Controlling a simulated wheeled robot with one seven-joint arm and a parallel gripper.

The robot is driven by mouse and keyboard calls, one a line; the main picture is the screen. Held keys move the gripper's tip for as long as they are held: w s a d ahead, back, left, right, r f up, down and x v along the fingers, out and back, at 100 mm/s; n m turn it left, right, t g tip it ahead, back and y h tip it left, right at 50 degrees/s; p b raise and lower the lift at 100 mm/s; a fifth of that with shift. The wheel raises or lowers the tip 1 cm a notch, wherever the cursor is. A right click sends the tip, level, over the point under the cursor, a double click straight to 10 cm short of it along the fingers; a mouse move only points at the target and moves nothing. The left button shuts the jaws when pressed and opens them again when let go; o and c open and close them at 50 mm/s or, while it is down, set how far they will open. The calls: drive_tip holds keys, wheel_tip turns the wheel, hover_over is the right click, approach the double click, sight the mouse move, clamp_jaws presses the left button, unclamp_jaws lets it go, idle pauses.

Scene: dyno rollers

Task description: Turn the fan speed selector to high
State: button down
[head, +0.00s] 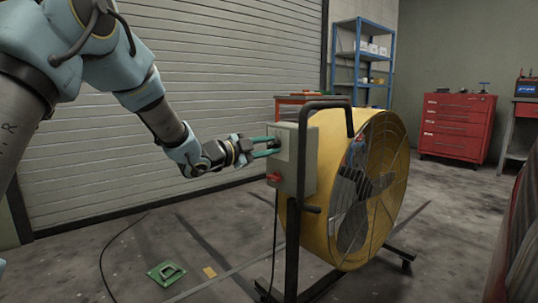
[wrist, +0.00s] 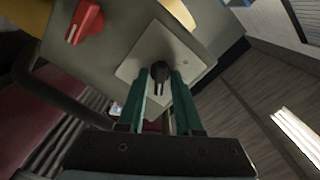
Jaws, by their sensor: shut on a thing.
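A yellow drum fan (head: 343,220) stands on a black wheeled frame. A grey control box (head: 307,157) is mounted on its left side. In the wrist view, the black fan speed selector knob (wrist: 160,68) sits on a light plate (wrist: 135,68) on the box face. My gripper (wrist: 161,84) is shut on the knob, with one teal finger on each side of it. In the head view my gripper (head: 268,146) reaches the box from the left. The plate's markings are too small to read, so the knob's setting cannot be told.
A red switch (head: 275,177) is low on the box; it also shows in the wrist view (wrist: 85,21). A black handle bar (head: 327,104) rises beside the box. A green plate with a ring (head: 166,273) and a cable (head: 103,265) lie on the floor. A red cabinet (head: 456,127) stands behind.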

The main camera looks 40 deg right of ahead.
drive_tip(key=shift+f+m+b, duration=0.1)
drive_tip(key=shift+m+b, duration=0.25)
drive_tip(key=shift+m, duration=0.15)
drive_tip(key=c, duration=0.9)
unclamp_jaws()
drive_tip(key=shift+a, duration=0.15)
drive_tip(key=a, duration=0.3)
drive_tip(key=a+p, duration=0.1)
drive_tip(key=a, duration=0.3)
drive_tip(key=a+p, duration=0.1)
drive_tip(key=a, duration=0.2)
drive_tip(key=shift+w+a, duration=0.3)
